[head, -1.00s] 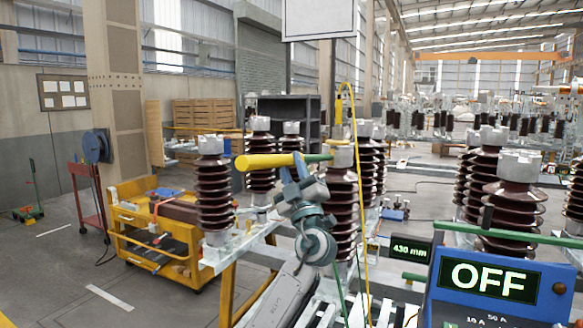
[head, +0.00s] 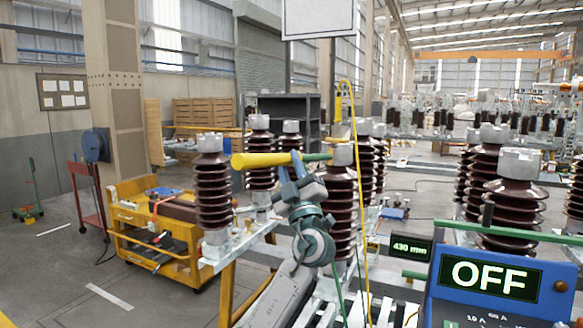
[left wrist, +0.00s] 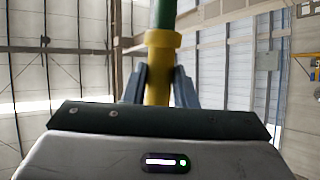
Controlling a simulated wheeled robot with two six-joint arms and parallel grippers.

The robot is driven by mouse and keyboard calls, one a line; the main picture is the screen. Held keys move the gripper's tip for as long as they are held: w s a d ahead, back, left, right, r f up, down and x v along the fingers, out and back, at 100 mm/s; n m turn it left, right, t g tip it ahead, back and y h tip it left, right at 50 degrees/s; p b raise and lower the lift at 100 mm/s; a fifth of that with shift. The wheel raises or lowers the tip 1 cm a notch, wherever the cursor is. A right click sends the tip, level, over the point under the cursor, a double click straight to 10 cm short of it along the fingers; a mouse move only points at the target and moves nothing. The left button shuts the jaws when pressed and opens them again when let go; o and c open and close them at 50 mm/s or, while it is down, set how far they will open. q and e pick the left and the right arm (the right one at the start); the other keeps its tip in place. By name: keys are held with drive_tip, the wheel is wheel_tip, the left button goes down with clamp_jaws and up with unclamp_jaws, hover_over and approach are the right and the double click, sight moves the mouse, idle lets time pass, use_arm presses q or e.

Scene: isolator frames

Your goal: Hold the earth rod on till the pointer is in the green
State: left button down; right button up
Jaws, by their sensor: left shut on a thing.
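The earth rod (head: 262,160) has a thick yellow handle and a green shaft. My left gripper (head: 298,168) is shut on it, and the rod lies nearly level. Its green end reaches the metal cap of a brown ribbed insulator (head: 341,190); I cannot tell whether they touch. In the left wrist view the rod (left wrist: 158,70) runs upward between the two fingers (left wrist: 158,88), yellow below and green above. The blue instrument (head: 500,308) at lower right shows OFF, and its lower part is cut off. I see no pointer or green band. My right gripper is not in view.
A small display (head: 411,247) reads 430 mm. A yellow cable (head: 361,200) hangs close to the rod's green end. Another insulator (head: 212,190) stands left of my arm, with a yellow trolley (head: 160,240) behind. More insulators stand at right. The floor at left is mostly clear.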

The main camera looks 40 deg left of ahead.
use_arm(q)
drive_tip(key=s+d+b, duration=0.2)
drive_tip(key=s+b, duration=0.1)
drive_tip(key=s, duration=0.5)
drive_tip(key=shift+s+d, duration=0.35)
drive_tip(key=shift+r, duration=0.1)
drive_tip(key=w+a+p, duration=0.1)
drive_tip(key=w, duration=0.1)
drive_tip(key=w+p, duration=0.1)
drive_tip(key=w, duration=0.2)
drive_tip(key=w+a+p, duration=0.1)
drive_tip(key=w, duration=0.2)
drive_tip(key=shift+w+a+r, duration=0.1)
drive_tip(key=shift+w+a, duration=0.1)
drive_tip(key=shift+a, duration=0.15)
drive_tip(key=shift+w+a+p, duration=0.15)
drive_tip(key=shift+w+p, duration=0.25)
drive_tip(key=shift+w, duration=0.1)
